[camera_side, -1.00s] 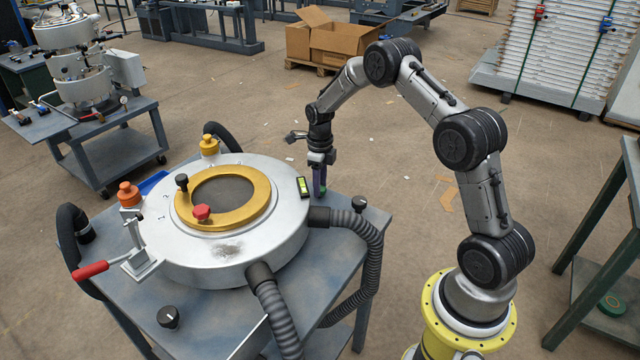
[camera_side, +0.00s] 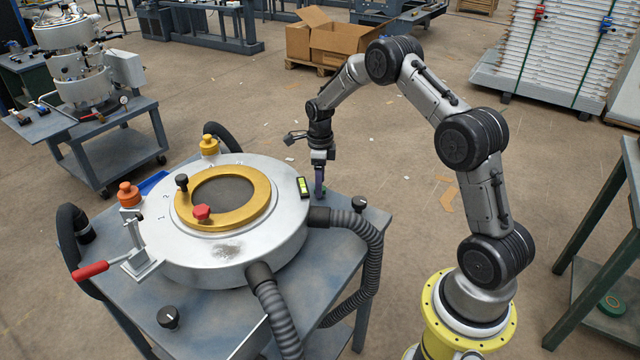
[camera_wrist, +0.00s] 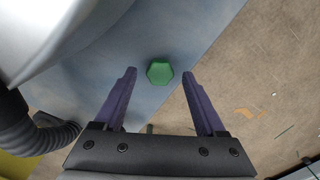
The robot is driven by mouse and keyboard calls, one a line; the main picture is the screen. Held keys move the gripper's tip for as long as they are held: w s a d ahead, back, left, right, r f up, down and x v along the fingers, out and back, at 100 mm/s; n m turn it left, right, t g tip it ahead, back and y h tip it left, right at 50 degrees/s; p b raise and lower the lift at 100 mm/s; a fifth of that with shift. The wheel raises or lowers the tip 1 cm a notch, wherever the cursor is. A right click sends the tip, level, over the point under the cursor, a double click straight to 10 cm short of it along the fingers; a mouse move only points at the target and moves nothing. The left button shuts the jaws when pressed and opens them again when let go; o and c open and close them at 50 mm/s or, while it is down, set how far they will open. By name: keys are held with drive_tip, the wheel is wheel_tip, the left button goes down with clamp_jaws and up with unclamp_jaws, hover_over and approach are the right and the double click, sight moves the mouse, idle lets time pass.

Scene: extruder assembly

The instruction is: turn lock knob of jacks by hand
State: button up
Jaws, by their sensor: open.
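A green six-sided knob (camera_wrist: 159,72) sits on the blue-grey table top near its edge in the wrist view. My gripper (camera_wrist: 160,76) is open, with its two purple fingers on either side of the knob and a gap showing at each side. I cannot tell how far above the knob the fingertips are. In the side view my gripper (camera_side: 320,192) points down behind the round silver machine, at the far table corner, and the green knob is hidden there.
The silver round machine (camera_side: 215,268) with a gold ring (camera_side: 256,210) fills most of the table (camera_side: 210,335). Thick grey hoses (camera_side: 372,250) leave its right side. A red-handled clamp (camera_side: 92,270) sits at its left. Open floor lies beyond the table edge.

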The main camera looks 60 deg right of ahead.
drive_tip(key=shift+r, duration=2.55)
wheel_tip(320, 180, up, 14)
drive_tip(key=s+a+r+n+t, duration=0.2)
drive_tip(key=s+a+r, duration=0.1)
drive_tip(key=a+r, duration=0.35)
drive_tip(key=s+a+r+n+t, duration=0.1)
drive_tip(key=s+a+r+n, duration=0.1)
drive_tip(key=s+a+r, duration=0.45)
drive_tip(key=s+a+n+t, duration=0.1)
drive_tip(key=s+a+n, duration=0.2)
drive_tip(key=s+n, duration=0.4)
drive_tip(key=s+a+n+t, duration=0.2)
drive_tip(key=s+a+n, duration=0.2)
drive_tip(key=s+n, duration=0.35)
drive_tip(key=s+f+n, duration=0.5)
drive_tip(key=f+n, duration=0.1)
drive_tip(key=n, duration=0.6)
drive_tip(key=shift+s+a+f, duration=0.25)
drive_tip(key=shift+s+f, duration=0.05)
